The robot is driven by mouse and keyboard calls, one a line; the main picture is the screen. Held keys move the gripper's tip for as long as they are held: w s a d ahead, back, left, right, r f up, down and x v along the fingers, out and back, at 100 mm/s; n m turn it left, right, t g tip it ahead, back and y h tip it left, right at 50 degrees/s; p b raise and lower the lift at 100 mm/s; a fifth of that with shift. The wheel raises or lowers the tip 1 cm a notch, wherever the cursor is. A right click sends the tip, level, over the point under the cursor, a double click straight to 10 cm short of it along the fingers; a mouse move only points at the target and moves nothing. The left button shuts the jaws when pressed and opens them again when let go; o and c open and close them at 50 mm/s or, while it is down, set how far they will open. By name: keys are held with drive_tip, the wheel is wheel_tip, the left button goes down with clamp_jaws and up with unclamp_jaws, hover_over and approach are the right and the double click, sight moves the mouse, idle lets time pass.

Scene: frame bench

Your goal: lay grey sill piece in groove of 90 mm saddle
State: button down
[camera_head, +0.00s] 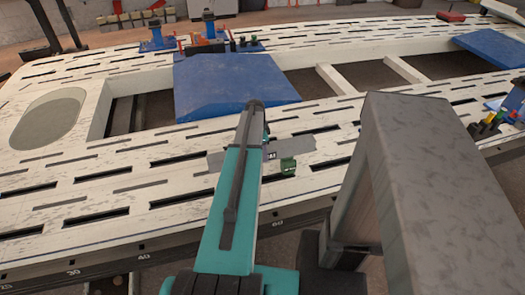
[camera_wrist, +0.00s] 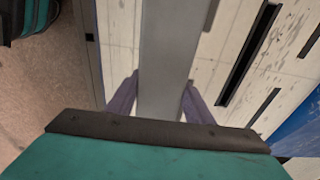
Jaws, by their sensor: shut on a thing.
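The grey sill piece (camera_head: 218,160) shows as a flat strip to the left and right of my arm in the head view. In the wrist view the sill piece (camera_wrist: 167,50) runs up the picture between the two fingers of my gripper (camera_wrist: 160,100), which is shut on it. In the head view my arm mostly hides the gripper. A small green block (camera_head: 288,167) with a pale label stands on the slotted bench just in front of the strip. I cannot read its size or tell whether the strip touches it; a groove is not visible.
The pale slotted bench (camera_head: 110,178) has numbers along its front edge. A blue sloped panel (camera_head: 225,85) lies behind my arm, another blue panel (camera_head: 495,45) at the far right. Blue fixtures and small coloured parts stand at the back and right edge. The bench left of my arm is clear.

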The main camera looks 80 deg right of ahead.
drive_tip(key=shift+f+b, duration=0.55)
drive_tip(key=shift+f, duration=1)
drive_tip(key=c, duration=0.8)
unclamp_jaws()
drive_tip(key=shift+f, duration=0.2)
drive_tip(key=shift+w+a+r, duration=0.1)
drive_tip(key=shift+w+r, duration=0.15)
drive_tip(key=shift+r, duration=2.1)
drive_tip(key=shift+w+a+r, duration=0.15)
drive_tip(key=shift+w+r, duration=0.1)
drive_tip(key=shift+r, duration=2.05)
drive_tip(key=shift+w+a+r, duration=0.1)
drive_tip(key=shift+w+r, duration=0.15)
drive_tip(key=shift+r, duration=2.1)
